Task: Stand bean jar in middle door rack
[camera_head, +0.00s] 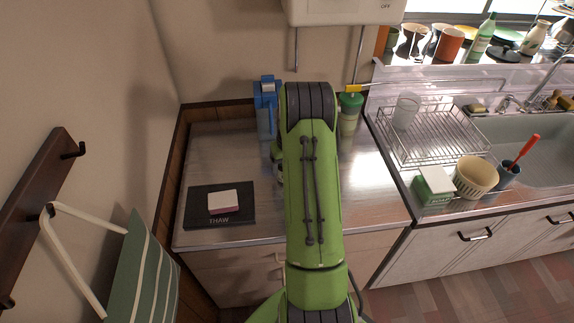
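A clear jar with a green lid and pale green contents (349,112) stands upright at the back of the steel counter (375,190). It is just right of my green arm, which hides part of the counter and perhaps part of the jar. It may be the bean jar, but I cannot read a label. No door rack shows in this view.
A dark THAW tray (190,208) with a small pale block (224,202) lies front left. A wire dish rack (440,150), a cream pot (475,177) and a green-white box (434,187) are right.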

